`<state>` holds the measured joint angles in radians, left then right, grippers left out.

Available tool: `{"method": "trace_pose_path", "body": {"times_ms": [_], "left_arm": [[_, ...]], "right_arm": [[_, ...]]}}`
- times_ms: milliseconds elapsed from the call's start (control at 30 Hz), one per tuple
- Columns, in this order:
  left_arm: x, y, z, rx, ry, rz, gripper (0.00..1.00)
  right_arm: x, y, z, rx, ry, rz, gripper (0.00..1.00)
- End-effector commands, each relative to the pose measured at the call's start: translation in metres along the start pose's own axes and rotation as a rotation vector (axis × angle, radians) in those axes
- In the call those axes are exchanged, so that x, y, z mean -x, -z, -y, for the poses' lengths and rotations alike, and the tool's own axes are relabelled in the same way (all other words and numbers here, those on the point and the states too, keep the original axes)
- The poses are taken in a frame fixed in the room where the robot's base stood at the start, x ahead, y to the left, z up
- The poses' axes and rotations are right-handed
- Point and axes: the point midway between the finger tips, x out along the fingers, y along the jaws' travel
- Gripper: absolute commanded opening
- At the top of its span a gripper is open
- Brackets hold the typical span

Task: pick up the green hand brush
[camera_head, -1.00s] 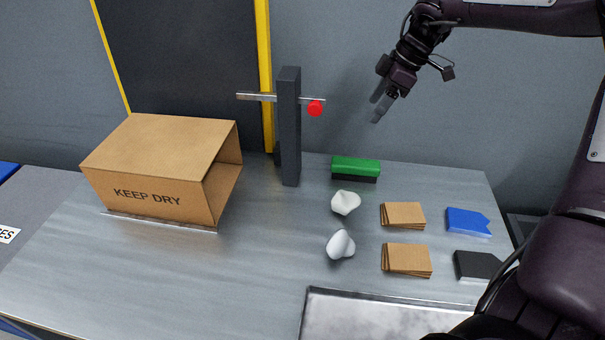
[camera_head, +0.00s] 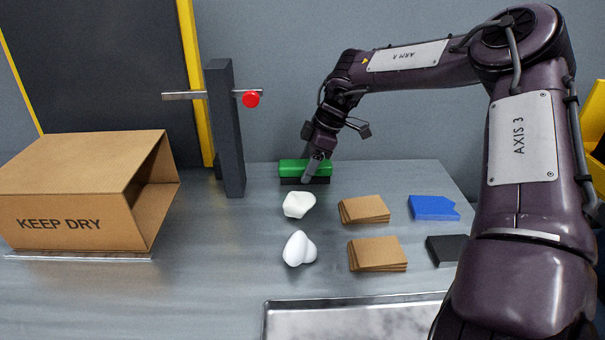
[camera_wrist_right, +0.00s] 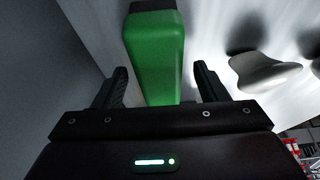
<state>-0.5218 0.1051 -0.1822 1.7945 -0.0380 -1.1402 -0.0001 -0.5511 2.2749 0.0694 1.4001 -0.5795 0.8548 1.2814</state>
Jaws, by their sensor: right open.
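The green hand brush (camera_head: 293,168) lies on the metal table near its back edge, green on top with a dark lower part. My right gripper (camera_head: 310,176) is down at the brush in the head view and covers part of it. In the right wrist view the green brush (camera_wrist_right: 155,55) lies between the two open fingers of my right gripper (camera_wrist_right: 158,88), with a gap seen on each side. The fingers do not press on it. My left gripper is not in view.
White lumps (camera_head: 299,205) lie just in front of the brush. Cardboard stacks (camera_head: 364,210), a blue piece (camera_head: 433,207) and a dark piece (camera_head: 447,250) lie to the right. A dark post (camera_head: 227,130) with a bar and an open carton (camera_head: 75,185) stand left. A metal tray (camera_head: 350,318) is in front.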

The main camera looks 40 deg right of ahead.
Motion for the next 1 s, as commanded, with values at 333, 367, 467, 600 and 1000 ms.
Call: {"method": "trace_pose_path", "body": {"times_ms": [333, 367, 467, 600, 1000], "left_arm": [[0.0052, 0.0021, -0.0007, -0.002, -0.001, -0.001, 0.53], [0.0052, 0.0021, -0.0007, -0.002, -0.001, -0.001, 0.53], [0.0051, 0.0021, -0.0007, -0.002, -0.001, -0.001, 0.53], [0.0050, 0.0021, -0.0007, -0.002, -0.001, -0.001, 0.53], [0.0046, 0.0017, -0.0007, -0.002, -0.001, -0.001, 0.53]], "right_arm": [[-0.0156, 0.0007, -0.0003, 0.000, -0.001, -0.001, 0.66], [-0.0156, 0.0007, -0.0003, 0.000, -0.001, -0.001, 0.66], [-0.0155, 0.0006, -0.0003, 0.000, -0.001, -0.001, 0.55], [-0.0154, 0.0005, -0.0004, 0.000, -0.002, -0.001, 0.36], [-0.0132, 0.0017, -0.0007, 0.001, -0.003, -0.001, 0.16]]}}
